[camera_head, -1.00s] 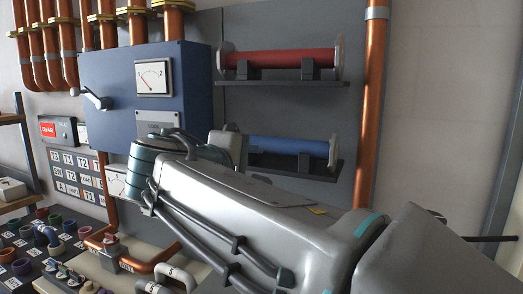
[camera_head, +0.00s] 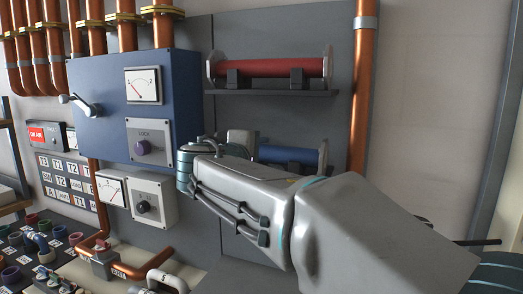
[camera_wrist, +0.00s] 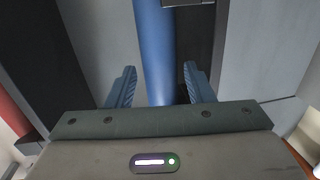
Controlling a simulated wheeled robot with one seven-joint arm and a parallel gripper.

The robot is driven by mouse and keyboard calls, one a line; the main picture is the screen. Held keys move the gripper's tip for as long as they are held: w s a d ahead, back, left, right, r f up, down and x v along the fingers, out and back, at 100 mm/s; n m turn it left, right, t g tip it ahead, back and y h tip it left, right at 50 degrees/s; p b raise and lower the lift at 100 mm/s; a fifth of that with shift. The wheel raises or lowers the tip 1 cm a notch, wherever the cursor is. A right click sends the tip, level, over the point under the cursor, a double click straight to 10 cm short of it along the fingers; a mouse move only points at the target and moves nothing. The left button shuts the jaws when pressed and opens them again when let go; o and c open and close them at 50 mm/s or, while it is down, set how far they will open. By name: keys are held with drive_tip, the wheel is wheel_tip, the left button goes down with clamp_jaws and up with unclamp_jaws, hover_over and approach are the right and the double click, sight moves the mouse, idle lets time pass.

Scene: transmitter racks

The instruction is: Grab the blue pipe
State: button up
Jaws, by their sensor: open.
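The blue pipe (camera_head: 291,156) lies level on the lower wall shelf in the head view, partly hidden behind my arm. In the wrist view the blue pipe (camera_wrist: 155,50) runs away from the gripper, between the two fingers. My gripper (camera_wrist: 158,85) is open, with a blue finger on each side of the pipe; a gap shows at both sides. I cannot tell how deep the pipe sits between the fingers. In the head view my fingers are hidden behind the arm.
A red pipe (camera_head: 272,68) rests in holders on the shelf (camera_head: 275,92) above. A blue cabinet (camera_head: 95,115) with a gauge and lever stands to the left. A vertical copper pipe (camera_head: 362,85) runs to the right of the shelves. Bare wall lies further right.

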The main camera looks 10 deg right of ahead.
drive_tip(key=shift+x, duration=1.25)
drive_tip(key=shift+s, duration=0.1)
drive_tip(key=c, duration=0.9)
drive_tip(key=shift+r, duration=0.1)
clamp_jaws()
drive_tip(key=shift+r, duration=0.1)
